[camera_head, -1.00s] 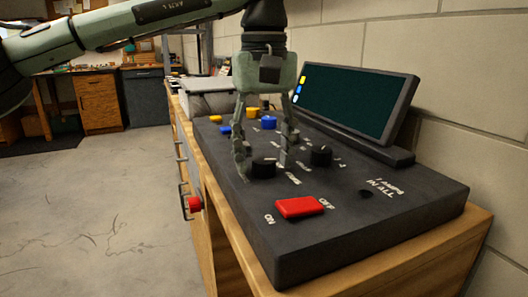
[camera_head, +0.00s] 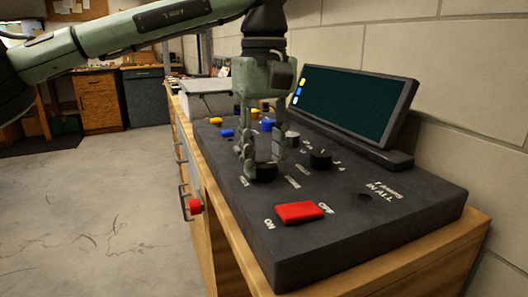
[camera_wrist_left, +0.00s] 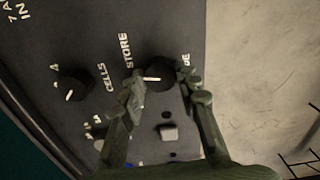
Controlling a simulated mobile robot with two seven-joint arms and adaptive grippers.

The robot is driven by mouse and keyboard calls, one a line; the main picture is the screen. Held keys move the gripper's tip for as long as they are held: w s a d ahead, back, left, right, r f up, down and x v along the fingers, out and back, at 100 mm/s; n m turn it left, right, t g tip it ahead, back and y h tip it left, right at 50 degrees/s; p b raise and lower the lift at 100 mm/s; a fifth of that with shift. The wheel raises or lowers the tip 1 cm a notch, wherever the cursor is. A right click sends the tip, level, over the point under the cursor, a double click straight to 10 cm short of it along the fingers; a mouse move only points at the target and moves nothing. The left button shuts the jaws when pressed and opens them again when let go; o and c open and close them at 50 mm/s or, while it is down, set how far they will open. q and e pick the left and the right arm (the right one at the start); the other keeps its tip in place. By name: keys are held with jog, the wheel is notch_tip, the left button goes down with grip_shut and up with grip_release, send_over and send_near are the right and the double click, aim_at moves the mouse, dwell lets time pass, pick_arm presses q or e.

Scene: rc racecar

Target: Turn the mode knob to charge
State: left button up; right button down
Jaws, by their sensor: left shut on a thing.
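The mode knob (camera_head: 265,175) is a round black knob near the front left of the dark control box (camera_head: 355,225). My left gripper (camera_head: 263,172) comes down from above and is shut on it, one finger on each side. In the left wrist view the knob (camera_wrist_left: 158,76) sits between the fingertips of my left gripper (camera_wrist_left: 162,82). Its white pointer line points left, toward the printed word STORE. A label by the other finger is partly hidden; only its last letters show. My right gripper is not in view.
A red ON/OFF switch (camera_head: 299,211) lies in front of the knob. A second black knob (camera_head: 320,160) stands to its right, near a tilted screen (camera_head: 350,106). Blue and yellow parts are behind. The box rests on a wooden bench (camera_head: 440,264) against a block wall.

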aim_at(264, 163)
pick_arm(q)
jog(key=n, duration=0.3)
jog(key=shift+p, duration=0.4)
jog(key=shift+n, duration=1.5)
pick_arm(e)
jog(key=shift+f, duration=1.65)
pick_arm(q)
jog(key=o, duration=1.2)
jog(key=shift+c, duration=0.2)
notch_tip(264, 163, up, 12)
